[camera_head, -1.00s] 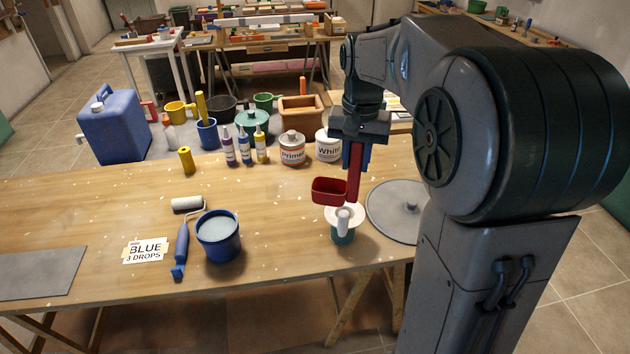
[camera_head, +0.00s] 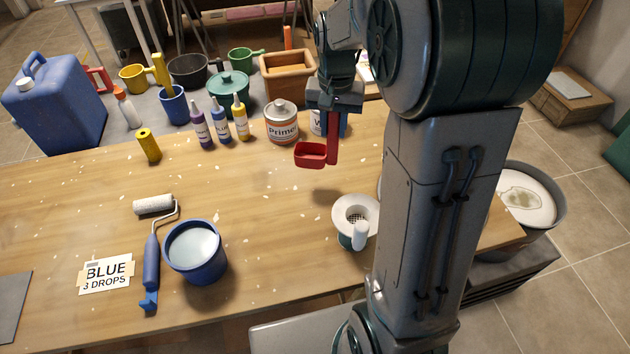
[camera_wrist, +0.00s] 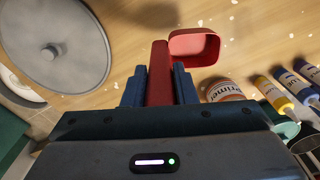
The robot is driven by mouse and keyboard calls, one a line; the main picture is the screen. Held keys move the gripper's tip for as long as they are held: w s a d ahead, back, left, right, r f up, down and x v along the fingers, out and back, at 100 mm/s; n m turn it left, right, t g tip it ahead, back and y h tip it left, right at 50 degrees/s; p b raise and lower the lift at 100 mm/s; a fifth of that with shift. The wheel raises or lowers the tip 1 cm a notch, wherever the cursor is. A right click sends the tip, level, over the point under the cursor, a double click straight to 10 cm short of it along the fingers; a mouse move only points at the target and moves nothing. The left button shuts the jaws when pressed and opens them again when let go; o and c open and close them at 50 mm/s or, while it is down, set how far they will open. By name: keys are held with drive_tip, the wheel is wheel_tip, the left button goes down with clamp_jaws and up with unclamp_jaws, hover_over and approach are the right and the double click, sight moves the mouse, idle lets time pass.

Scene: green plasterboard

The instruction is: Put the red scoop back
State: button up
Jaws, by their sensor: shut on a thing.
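The red scoop (camera_head: 312,155) has a rectangular bowl and a long flat handle. My gripper (camera_head: 334,117) is shut on its handle and holds it above the table, in front of the Primer can. In the wrist view the handle stands between my blue fingers (camera_wrist: 160,88), and the scoop's bowl (camera_wrist: 194,46) lies beyond them, to the right. From the head view I cannot see into the bowl well; in the wrist view its visible inside looks empty.
A Primer can (camera_head: 281,124) and several dropper bottles (camera_head: 221,124) stand behind. A strainer on a cup (camera_head: 354,219) stands at the table's front right. A blue bucket (camera_head: 195,252) and paint roller (camera_head: 152,250) lie left. A grey round lid (camera_wrist: 62,42) shows in the wrist view. The table's middle is clear.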

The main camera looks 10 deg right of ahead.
sight(331, 158)
wheel_tip(331, 158, down, 10)
drive_tip(key=shift+f+p, duration=0.1)
drive_tip(key=shift+p, duration=0.65)
drive_tip(key=shift+f, duration=0.15)
drive_tip(key=o, duration=1)
drive_tip(key=shift+r, duration=0.2)
